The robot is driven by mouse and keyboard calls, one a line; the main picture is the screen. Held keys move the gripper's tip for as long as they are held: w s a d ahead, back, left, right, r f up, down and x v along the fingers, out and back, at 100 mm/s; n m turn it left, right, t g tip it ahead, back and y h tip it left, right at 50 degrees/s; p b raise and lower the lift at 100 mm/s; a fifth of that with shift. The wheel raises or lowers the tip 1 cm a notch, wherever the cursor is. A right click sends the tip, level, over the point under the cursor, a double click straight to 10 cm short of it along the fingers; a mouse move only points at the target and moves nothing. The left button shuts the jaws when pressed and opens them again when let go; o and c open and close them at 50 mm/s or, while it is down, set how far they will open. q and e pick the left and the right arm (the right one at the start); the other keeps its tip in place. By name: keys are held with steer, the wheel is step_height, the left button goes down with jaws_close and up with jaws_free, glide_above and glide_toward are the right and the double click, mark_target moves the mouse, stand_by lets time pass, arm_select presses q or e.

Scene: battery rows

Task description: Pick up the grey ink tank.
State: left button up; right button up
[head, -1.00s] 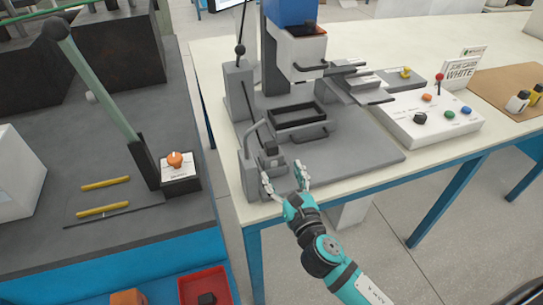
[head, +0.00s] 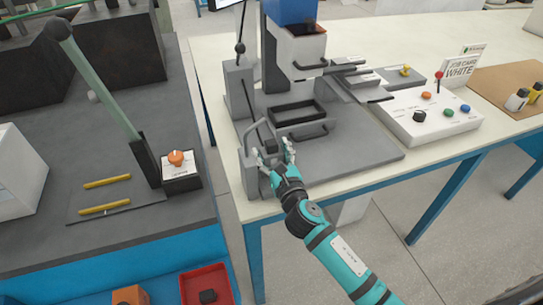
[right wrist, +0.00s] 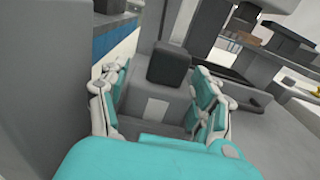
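The grey ink tank, a small grey block with a dark cap, stands in the front left corner of the grey machine base. In the head view its dark top (head: 270,146) shows between my fingers, and in the right wrist view its grey body (right wrist: 152,104) shows below the cap. My right gripper (head: 276,153) is open, with one finger on each side of the tank; the right wrist view shows the fingers (right wrist: 158,100) apart from it, with gaps. The tank's lower part is partly hidden by the gripper. My left gripper is not in view.
A white control box (head: 432,120) and small bottles (head: 517,100) are to the right. The base's front right is clear.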

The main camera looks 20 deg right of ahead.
steer(key=c, duration=0.9)
